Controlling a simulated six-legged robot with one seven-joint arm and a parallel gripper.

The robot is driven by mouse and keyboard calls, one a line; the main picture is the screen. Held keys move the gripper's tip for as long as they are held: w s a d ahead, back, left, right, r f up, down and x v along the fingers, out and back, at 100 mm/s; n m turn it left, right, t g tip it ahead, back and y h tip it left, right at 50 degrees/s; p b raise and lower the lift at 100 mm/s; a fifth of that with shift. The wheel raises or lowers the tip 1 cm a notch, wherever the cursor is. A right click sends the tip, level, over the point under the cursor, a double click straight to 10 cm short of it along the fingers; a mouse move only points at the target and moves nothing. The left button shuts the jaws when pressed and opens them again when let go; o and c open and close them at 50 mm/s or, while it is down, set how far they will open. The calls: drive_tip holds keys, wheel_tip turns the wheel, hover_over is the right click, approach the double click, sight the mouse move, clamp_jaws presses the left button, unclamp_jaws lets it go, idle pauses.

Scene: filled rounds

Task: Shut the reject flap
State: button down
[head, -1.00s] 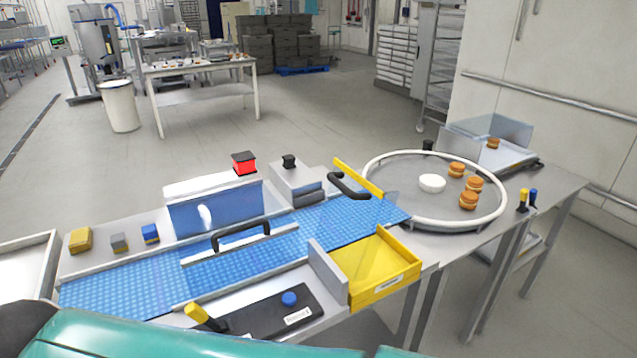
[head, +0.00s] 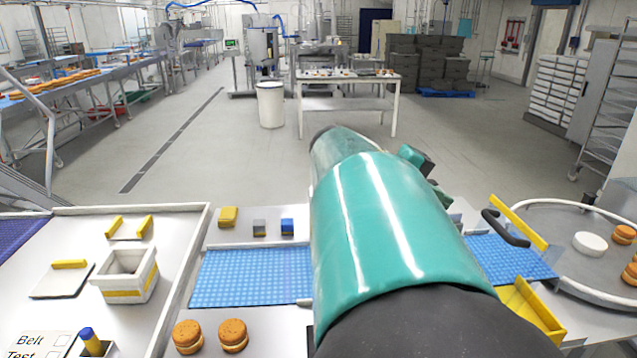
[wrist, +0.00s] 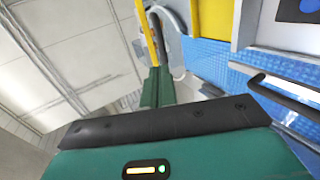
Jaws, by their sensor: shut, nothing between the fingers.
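What looks like the reject flap (head: 519,222) is a yellow-topped bar with a curved black handle (head: 507,229), slanting along the blue belt's (head: 505,258) right end, beside the round table. I cannot tell how far it stands open. In the wrist view a yellow bar (wrist: 146,32), probably the same flap, rises just beyond the fingertips. My gripper (wrist: 156,72) is shut and empty. It points towards that bar; contact is not clear. In the head view my teal arm reaches over the belt and hides its middle.
A yellow bin (head: 530,308) stands in front of the belt's right end. The round table (head: 572,222) carries orange rounds and a white disc (head: 590,244). In the wrist view a black-handled bar (wrist: 290,92) crosses the belt. A tray table (head: 207,225) stands at left.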

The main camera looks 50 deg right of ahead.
sight(497, 222)
drive_tip(key=x, duration=1.1)
drive_tip(key=shift+s+d+f, duration=0.1)
drive_tip(key=shift+d+f, duration=0.05)
drive_tip(key=shift+f, duration=0.05)
drive_tip(key=shift+s+d+r+t+y, duration=0.1)
drive_tip(key=shift+s+d+t+y, duration=0.2)
drive_tip(key=shift+s+d, duration=0.3)
drive_tip(key=s+d+f+t+y, duration=0.4)
drive_tip(key=s+d+y, duration=0.1)
drive_tip(key=s+d, duration=0.35)
drive_tip(key=s+d+f+t+y, duration=0.4)
drive_tip(key=d+f, duration=0.3)
drive_tip(key=f, duration=0.4)
drive_tip(key=shift+s+y, duration=0.4)
drive_tip(key=shift+s, duration=0.2)
drive_tip(key=shift+d+f, duration=0.15)
drive_tip(key=shift+f, duration=0.05)
